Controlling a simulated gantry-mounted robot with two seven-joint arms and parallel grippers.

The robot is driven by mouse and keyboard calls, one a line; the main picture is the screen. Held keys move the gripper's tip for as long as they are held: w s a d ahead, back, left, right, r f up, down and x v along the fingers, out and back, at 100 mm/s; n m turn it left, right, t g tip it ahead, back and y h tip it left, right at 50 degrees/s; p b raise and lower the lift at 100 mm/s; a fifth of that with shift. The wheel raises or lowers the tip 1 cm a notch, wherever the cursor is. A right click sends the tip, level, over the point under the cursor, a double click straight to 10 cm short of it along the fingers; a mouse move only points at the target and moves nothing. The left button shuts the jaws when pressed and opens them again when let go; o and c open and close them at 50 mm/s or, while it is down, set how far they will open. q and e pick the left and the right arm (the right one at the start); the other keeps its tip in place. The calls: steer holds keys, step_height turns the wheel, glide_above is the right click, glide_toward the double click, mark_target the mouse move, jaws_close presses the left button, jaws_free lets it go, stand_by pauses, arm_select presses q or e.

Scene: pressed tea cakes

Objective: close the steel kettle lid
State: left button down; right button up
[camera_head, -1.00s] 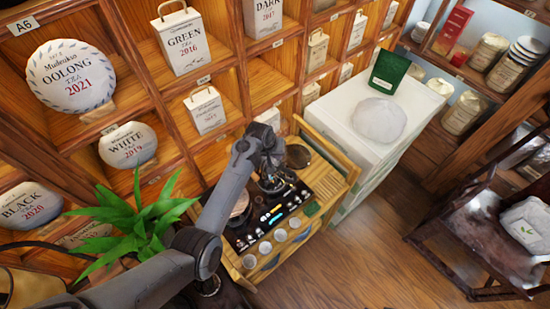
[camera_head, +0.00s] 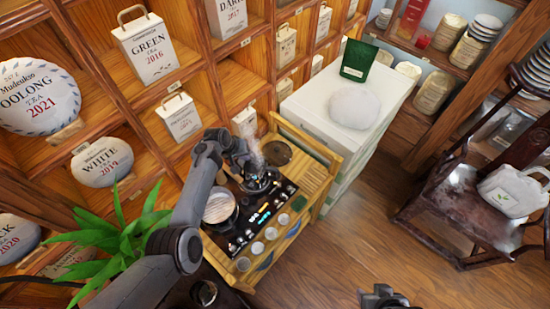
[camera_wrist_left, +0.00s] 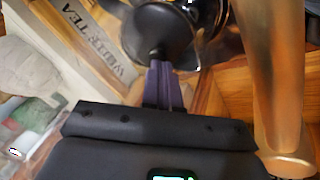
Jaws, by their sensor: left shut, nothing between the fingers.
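The steel kettle (camera_head: 262,184) stands on the dark tray of the wooden tea cart, with pale steam above it. My left gripper (camera_head: 254,168) is right at the kettle and partly covers it. In the left wrist view, its two fingers (camera_wrist_left: 161,66) are shut together with nothing between them. Their tips are at a dark round piece that looks like the kettle lid (camera_wrist_left: 150,28), beside shiny metal of the kettle (camera_wrist_left: 206,42). I cannot tell whether they touch, or how far the lid is tilted. My right gripper (camera_head: 383,296) shows only partly at the bottom edge.
On the cart's tray (camera_head: 231,228) are a round wooden-topped vessel (camera_head: 219,206), several small cups (camera_head: 257,248) and small tools. Wooden shelves with tea tins stand behind. A white cabinet (camera_head: 310,105) is to the right. A plant (camera_head: 125,240) is at left. The floor right of the cart is clear.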

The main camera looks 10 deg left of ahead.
arm_select(q)
steer(key=shift+s+a+f, duration=0.1)
steer(key=shift+a+f, duration=0.1)
steer(key=shift+f, duration=0.2)
stand_by(0.3)
